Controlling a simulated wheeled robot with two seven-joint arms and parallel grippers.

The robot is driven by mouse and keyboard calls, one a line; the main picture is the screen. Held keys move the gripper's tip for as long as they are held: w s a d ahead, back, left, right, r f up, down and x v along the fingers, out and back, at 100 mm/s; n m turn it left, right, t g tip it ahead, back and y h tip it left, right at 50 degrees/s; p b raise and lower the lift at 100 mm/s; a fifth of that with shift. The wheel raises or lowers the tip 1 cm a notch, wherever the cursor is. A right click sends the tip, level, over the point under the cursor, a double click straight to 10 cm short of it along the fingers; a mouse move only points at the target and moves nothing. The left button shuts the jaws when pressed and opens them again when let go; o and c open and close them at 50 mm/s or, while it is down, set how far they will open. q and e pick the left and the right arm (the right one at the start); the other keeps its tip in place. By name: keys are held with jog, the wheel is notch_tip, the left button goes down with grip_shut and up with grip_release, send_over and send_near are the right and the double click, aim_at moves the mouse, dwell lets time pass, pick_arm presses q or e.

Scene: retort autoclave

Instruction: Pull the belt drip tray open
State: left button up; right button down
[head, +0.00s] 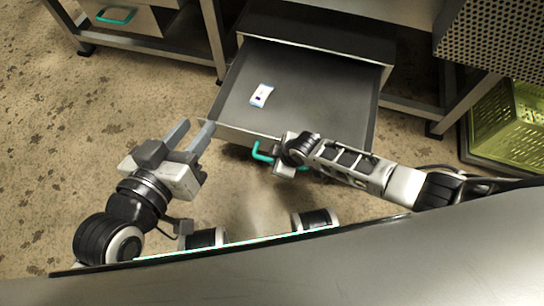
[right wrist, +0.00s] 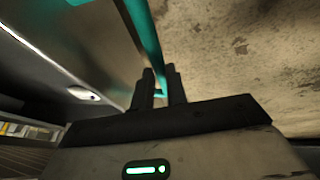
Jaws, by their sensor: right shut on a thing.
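The belt drip tray (head: 330,90) is a grey drawer under a metal housing, pulled well out over the floor in the head view. A small white and blue packet (head: 261,95) lies inside it, towards the left. A teal handle (head: 262,152) is on its front face. My right gripper (head: 277,163) is at the handle, shut on it; the wrist hides part of the handle. In the right wrist view the fingers (right wrist: 159,88) close around the teal handle (right wrist: 146,35). My left gripper (head: 192,132) is open and empty, just left of the tray's front corner.
Another drawer with a teal handle (head: 115,16) is in the bench at the upper left. A yellow-green crate (head: 508,120) stands at the right. A perforated metal panel (head: 495,40) is above it. Bare speckled floor (head: 90,125) lies to the left.

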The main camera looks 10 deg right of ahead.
pick_arm(q)
jog(key=shift+s+a+f, duration=0.3)
jog(key=shift+s+a, duration=0.1)
jog(key=shift+s, duration=0.2)
pick_arm(e)
jog(key=shift+s+a, duration=0.15)
jog(key=shift+s, duration=0.2)
jog(key=c, duration=1.4)
grip_release()
pick_arm(q)
jog(key=shift+r, duration=0.2)
jog(key=shift+w+r, duration=0.1)
